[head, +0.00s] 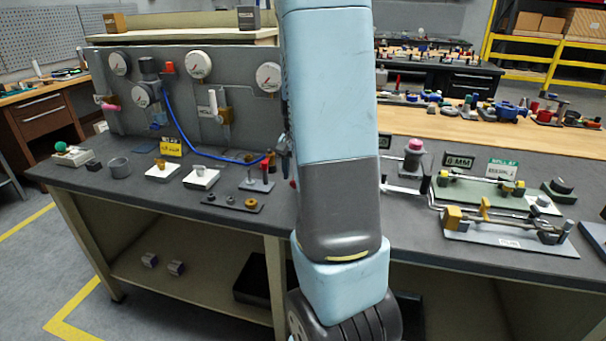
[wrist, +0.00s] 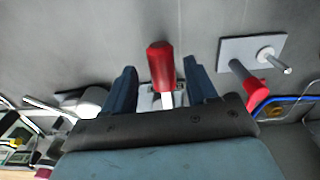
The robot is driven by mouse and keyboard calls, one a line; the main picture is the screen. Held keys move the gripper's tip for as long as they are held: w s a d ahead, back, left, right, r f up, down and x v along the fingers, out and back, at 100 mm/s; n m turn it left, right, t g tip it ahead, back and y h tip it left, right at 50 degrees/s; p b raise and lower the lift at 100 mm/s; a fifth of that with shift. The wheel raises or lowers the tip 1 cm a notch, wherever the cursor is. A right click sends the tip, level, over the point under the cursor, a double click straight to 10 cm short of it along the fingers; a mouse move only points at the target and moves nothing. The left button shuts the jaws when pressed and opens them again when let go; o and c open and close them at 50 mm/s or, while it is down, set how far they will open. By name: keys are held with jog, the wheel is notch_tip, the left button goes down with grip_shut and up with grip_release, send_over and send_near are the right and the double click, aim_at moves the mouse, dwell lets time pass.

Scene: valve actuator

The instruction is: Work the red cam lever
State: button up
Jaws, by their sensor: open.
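In the wrist view a red lever handle (wrist: 160,62) on a pale shaft stands between the two blue fingers of my gripper (wrist: 162,70). The gripper is open, with a gap showing on each side of the handle. The foot of the lever is partly hidden behind the gripper body. A second red handle (wrist: 247,84) stands outside the right finger, by a light plate (wrist: 236,50) with a metal pin. I cannot tell which of the two is the cam lever. In the head view my arm hides the gripper and the space around it.
In the head view a grey gauge panel (head: 235,62) with a blue hose (head: 182,132) stands at the back left of the bench. Small blocks and fixtures lie before it. A lever fixture (head: 510,238) sits at the right. A blue loop (wrist: 290,98) shows in the wrist view.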

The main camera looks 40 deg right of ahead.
notch_tip(320, 180, up, 12)
jog(key=shift+r, duration=0.15)
dwell(0.4)
